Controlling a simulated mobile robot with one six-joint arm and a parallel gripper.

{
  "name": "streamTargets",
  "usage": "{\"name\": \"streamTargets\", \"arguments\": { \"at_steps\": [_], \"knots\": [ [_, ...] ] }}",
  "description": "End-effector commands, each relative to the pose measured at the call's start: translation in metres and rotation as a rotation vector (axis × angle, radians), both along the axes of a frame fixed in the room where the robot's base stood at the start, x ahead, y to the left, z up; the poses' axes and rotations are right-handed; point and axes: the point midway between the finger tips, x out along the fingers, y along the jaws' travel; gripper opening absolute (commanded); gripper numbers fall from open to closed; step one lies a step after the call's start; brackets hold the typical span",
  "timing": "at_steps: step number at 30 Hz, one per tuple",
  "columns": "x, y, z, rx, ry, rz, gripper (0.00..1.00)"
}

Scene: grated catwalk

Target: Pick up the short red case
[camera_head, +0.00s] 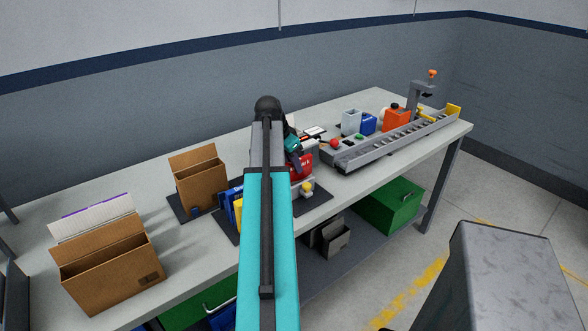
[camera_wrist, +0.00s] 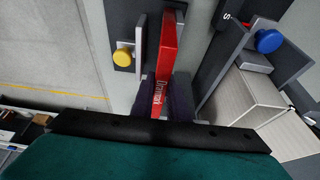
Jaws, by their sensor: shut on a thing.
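The short red case (camera_wrist: 169,45) stands on edge in the wrist view, with white lettering near its lower end. My gripper (camera_wrist: 162,98) is shut on it, with one dark finger on each side. In the head view the red case (camera_head: 302,166) shows just right of my arm, partly hidden by it. I cannot tell whether the case is clear of the surface below.
A grey fixture with a yellow knob (camera_wrist: 123,57) stands close left of the case; a blue knob (camera_wrist: 269,41) is to its right. The bench also holds cardboard boxes (camera_head: 110,268), blue and yellow items (camera_head: 232,204) and a roller conveyor (camera_head: 395,140).

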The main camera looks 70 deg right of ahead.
Motion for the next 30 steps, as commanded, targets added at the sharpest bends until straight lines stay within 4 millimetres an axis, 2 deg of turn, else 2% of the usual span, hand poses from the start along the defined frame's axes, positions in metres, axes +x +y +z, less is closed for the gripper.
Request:
{"name": "streamTargets", "arguments": {
  "at_steps": [8,15,27,30],
  "knots": [
    [-0.003,0.001,0.011,-0.002,-0.003,0.0,0.0],
    [-0.002,0.0,0.039,-0.003,-0.003,0.001,0.0],
    [-0.002,0.001,0.075,-0.002,-0.002,0.001,0.0],
    [-0.012,0.008,0.073,-0.001,-0.001,-0.001,0.0]
  ]
}}
